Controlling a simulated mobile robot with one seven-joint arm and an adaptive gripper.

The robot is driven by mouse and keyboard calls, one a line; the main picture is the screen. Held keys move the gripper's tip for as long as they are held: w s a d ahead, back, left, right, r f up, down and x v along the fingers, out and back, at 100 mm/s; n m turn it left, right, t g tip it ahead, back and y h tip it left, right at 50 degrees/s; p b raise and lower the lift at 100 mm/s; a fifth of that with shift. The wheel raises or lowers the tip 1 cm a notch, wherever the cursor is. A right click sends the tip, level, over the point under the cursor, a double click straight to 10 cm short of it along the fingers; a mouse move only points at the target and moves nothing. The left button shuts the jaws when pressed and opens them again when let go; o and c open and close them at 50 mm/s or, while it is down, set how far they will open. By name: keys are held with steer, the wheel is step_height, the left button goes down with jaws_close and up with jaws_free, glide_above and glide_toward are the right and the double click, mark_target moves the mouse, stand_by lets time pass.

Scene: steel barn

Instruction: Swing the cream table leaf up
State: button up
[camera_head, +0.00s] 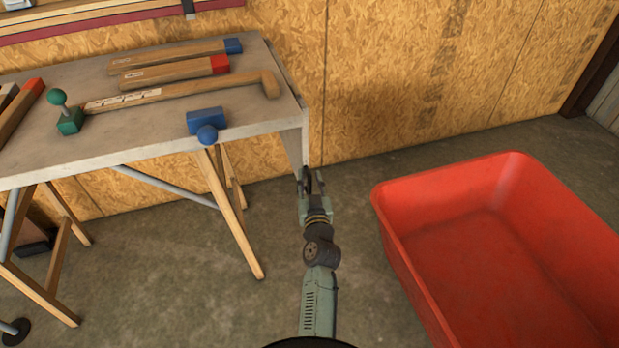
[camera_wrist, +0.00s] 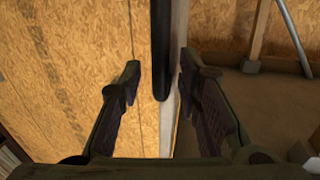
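The cream table leaf (camera_head: 295,148) hangs down from the right end of the worktable (camera_head: 90,172). In the wrist view the leaf shows edge-on as a narrow pale upright strip (camera_wrist: 168,125), with a dark strip along its left side. My gripper (camera_head: 312,181) is at the lower part of the hanging leaf. In the wrist view my gripper (camera_wrist: 159,76) is open, with one finger on each side of the leaf's edge. The right finger looks close to the leaf, and a gap shows at the left finger. Contact cannot be told.
On the tabletop lie wooden tools (camera_head: 180,92), a blue block with a ball (camera_head: 206,122) and a green knobbed piece (camera_head: 68,117). Wooden trestle legs (camera_head: 228,205) stand below. A large red bin (camera_head: 480,260) stands right of my arm. A chipboard wall (camera_head: 400,75) is behind.

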jaws_close()
stand_by(0.7)
